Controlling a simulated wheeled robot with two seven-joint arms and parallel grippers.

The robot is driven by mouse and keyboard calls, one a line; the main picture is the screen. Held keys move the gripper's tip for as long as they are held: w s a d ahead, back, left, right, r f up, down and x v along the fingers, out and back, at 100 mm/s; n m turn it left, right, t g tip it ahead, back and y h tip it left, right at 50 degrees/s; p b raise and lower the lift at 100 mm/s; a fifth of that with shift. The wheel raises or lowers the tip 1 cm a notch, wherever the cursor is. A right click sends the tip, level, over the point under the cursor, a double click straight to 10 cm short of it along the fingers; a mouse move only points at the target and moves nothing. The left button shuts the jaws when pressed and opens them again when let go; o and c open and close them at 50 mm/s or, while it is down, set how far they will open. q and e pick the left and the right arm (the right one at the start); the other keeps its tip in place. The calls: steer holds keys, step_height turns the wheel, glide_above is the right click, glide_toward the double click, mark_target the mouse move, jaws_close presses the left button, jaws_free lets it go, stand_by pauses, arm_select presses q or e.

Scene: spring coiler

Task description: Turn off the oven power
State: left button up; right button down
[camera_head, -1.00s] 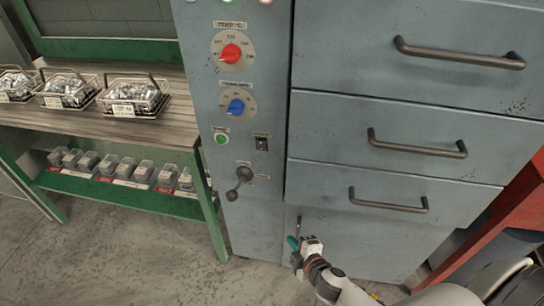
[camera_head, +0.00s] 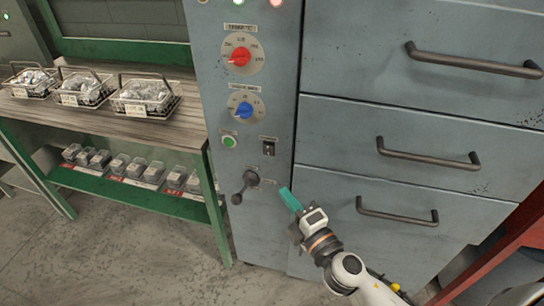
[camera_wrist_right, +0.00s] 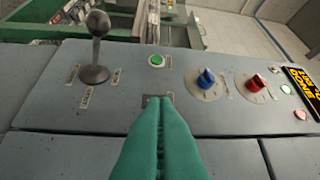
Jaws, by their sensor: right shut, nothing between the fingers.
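The grey oven's control panel (camera_head: 214,75) carries a small dark switch (camera_head: 268,148) under a label. In the right wrist view the switch (camera_wrist_right: 146,101) is mostly hidden behind my fingertips. A green button (camera_head: 229,142) is left of it, and a dark ball-ended lever (camera_head: 245,184) is below. Blue (camera_head: 243,111) and red (camera_head: 239,57) dials sit above. My right gripper (camera_head: 284,191) is shut and empty, its teal fingers pointing up-left, below and slightly right of the switch in the head view. I cannot tell whether it touches the panel. My left gripper is out of view.
Grey drawers with bar handles (camera_head: 428,153) stand right of the panel, close to my right arm. A wooden bench (camera_head: 95,118) with wire baskets (camera_head: 146,96) stands at the left, with small bins on its green lower shelf (camera_head: 135,192). Indicator lights (camera_head: 276,2) are at the panel's top.

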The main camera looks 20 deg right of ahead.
steer(key=p, duration=0.2)
glide_toward(265, 147)
steer(key=w+a, duration=0.2)
steer(key=a, duration=0.1)
steer(key=shift+w+d+r+p, duration=0.15)
steer(key=shift+w+d, duration=0.25)
steer(key=shift+w, duration=0.55)
steer(key=shift+w+d+r+p, duration=0.1)
steer(key=shift+w+d+p, duration=0.2)
steer(key=shift+w, duration=0.7)
steer(key=shift+w+d+r+p, duration=0.15)
steer(key=shift+r+p, duration=0.2)
steer(key=shift+p, duration=0.45)
steer(key=shift+f, duration=0.3)
